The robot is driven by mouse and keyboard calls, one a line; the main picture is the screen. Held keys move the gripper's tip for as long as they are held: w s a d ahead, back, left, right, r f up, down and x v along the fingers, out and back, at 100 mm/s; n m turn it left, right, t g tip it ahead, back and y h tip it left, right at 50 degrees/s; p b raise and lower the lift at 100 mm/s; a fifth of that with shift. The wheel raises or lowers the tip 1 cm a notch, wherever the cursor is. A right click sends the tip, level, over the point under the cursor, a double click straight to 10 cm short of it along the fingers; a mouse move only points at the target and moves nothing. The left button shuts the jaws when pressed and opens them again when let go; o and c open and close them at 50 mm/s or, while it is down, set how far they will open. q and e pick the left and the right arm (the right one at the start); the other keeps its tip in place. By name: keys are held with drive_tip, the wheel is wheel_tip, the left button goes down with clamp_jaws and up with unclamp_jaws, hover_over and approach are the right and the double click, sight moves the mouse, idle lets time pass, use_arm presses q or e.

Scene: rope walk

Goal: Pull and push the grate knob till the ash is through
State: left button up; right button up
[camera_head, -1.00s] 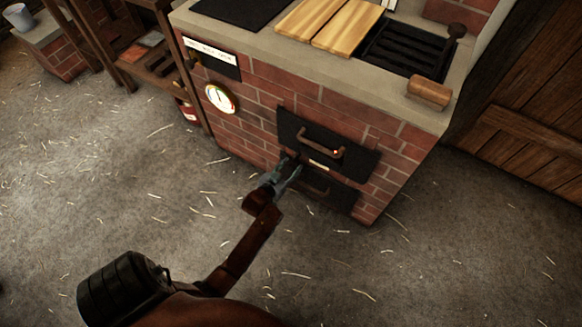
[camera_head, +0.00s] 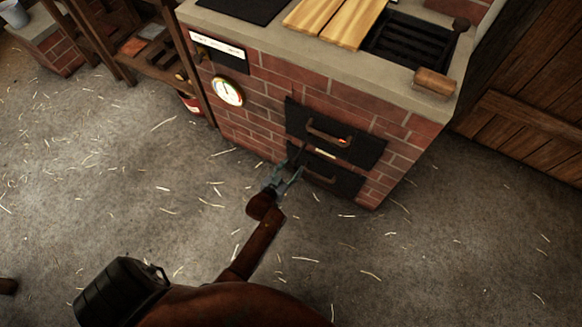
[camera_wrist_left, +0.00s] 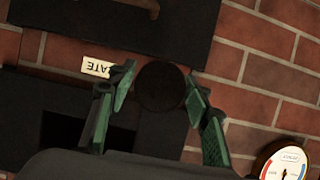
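The grate knob (camera_wrist_left: 160,87) is a round dark knob at the front of the brick stove, beside a pale label on which "ATE" can be read (camera_wrist_left: 97,67). My left gripper (camera_head: 284,172) is at the stove front; in the left wrist view its green-padded fingers (camera_wrist_left: 160,95) lie on both sides of the knob, close against it. It looks shut on the knob. In the head view the fingers mostly hide the knob, and a thin dark rod (camera_head: 297,156) shows between them and the stove. The ash cannot be seen. My right gripper is not in view.
Above the knob's level is a black door (camera_head: 362,146) with a copper-coloured handle; a lower black door (camera_head: 345,184) has its own handle. A round gauge (camera_head: 228,91) is on the brick to the left. The straw-strewn floor (camera_head: 420,260) is open in front.

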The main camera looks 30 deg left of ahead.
use_arm(q)
drive_tip(key=shift+o, duration=1.3)
drive_tip(key=v, duration=0.7)
drive_tip(key=shift+s, duration=0.25)
drive_tip(key=shift+r, duration=0.1)
